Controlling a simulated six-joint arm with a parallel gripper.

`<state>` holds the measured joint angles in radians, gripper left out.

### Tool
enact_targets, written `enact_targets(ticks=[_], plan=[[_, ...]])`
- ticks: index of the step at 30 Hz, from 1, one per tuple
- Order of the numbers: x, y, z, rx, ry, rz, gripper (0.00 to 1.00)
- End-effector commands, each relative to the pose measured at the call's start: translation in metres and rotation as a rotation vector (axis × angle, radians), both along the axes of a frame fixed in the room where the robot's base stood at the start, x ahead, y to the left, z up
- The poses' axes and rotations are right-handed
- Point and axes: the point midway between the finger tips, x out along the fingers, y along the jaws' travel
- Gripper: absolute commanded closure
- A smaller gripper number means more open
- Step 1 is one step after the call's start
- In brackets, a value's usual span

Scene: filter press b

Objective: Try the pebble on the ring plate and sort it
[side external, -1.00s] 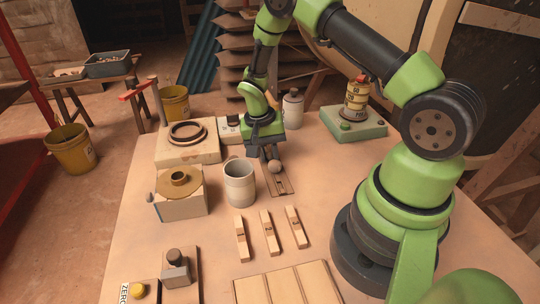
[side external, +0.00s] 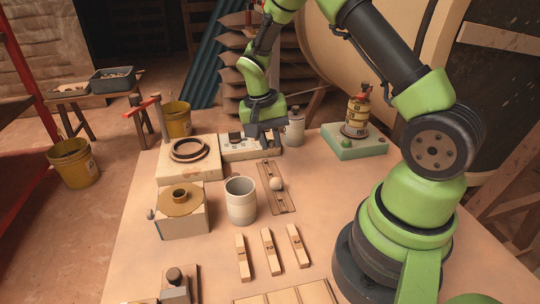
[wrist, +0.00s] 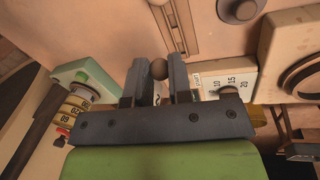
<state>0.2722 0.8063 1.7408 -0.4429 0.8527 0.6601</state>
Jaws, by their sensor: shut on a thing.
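The plate also shows at the top of the wrist view (wrist: 175,22). My gripper (side external: 268,147) is behind the plate, over the right end of a white scale box (side external: 231,150), clear of the pebble. In the wrist view my gripper (wrist: 159,68) is shut on a small brown round thing (wrist: 158,69) between its fingertips; I cannot tell what it is. A block with dark rings (side external: 188,168) stands at the left.
A grey cup (side external: 241,203) stands left of the plate. A box with a brass disc (side external: 181,215) is further left. Several small wooden bars (side external: 268,251) lie in front.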

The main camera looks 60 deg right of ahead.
Motion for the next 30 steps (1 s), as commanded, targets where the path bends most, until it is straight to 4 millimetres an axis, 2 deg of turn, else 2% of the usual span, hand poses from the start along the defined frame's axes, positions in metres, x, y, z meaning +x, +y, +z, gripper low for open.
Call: enact_targets(ticks=[5,8,12,15,19,24,30], plan=[[0.017,0.018,0.018,-0.024,-0.011,0.014,1.00],[0.038,0.049,0.025,-0.058,-0.028,0.026,1.00],[0.064,0.106,0.036,-0.113,-0.073,0.030,1.00],[0.074,0.145,0.043,-0.142,-0.109,0.026,1.00],[0.079,0.184,0.051,-0.163,-0.149,0.015,1.00],[0.080,0.208,0.056,-0.175,-0.176,0.004,1.00],[0.080,0.211,0.057,-0.177,-0.178,-0.001,1.00]])
